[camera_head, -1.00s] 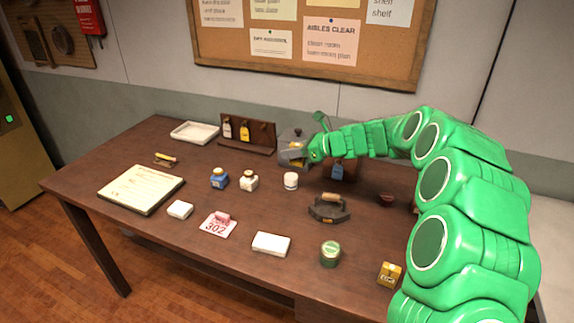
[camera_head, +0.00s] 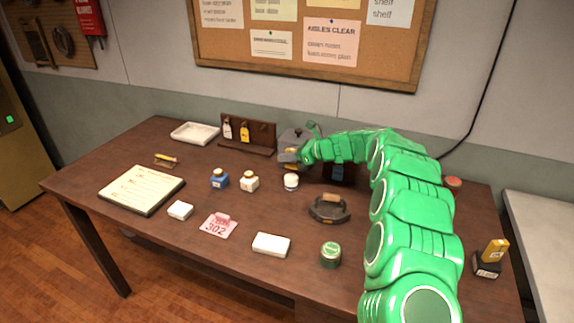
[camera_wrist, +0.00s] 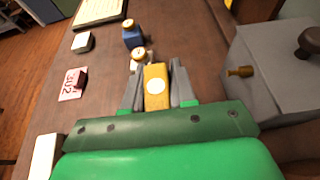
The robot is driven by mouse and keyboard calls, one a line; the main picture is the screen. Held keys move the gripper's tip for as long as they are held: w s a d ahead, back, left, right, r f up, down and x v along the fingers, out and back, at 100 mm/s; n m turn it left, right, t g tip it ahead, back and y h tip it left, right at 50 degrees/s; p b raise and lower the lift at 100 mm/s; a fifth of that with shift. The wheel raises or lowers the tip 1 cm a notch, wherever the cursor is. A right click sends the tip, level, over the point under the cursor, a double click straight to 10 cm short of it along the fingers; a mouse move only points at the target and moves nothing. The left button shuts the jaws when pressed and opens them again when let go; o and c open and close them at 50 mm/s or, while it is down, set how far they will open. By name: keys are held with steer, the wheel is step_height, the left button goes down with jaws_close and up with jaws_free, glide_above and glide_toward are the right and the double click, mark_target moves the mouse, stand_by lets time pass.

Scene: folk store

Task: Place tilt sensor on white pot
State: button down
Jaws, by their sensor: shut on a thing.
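My gripper (camera_head: 290,157) is shut on a yellow block with a white round face, which I take to be the tilt sensor (camera_wrist: 155,86). In the wrist view it sits between the two grey fingers. In the head view the gripper hangs above the back of the table, beside a grey lidded box. A small white jar (camera_head: 291,182) stands just in front of the gripper. A white bottle with a tan cap (camera_head: 249,182) stands to its left and also shows ahead in the wrist view (camera_wrist: 139,62). I cannot tell which one is the white pot.
The grey lidded box (camera_head: 292,136) stands close by, at right in the wrist view (camera_wrist: 265,80). A blue bottle (camera_head: 219,179) is beside the white bottle. A dark handled iron (camera_head: 329,208) and green tin (camera_head: 330,253) are nearer the front. A bottle rack (camera_head: 258,136) is behind.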

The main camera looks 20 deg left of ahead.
steer(key=shift+w+a+f, duration=0.35)
steer(key=shift+w+f, duration=0.15)
steer(key=shift+f, duration=1.75)
steer(key=shift+f, duration=0.15)
steer(key=c, duration=0.9)
jaws_free()
steer(key=shift+d+r, duration=0.15)
steer(key=shift+r, duration=0.1)
steer(key=v, duration=1.1)
steer(key=shift+d, duration=0.35)
steer(key=shift+r, duration=0.1)
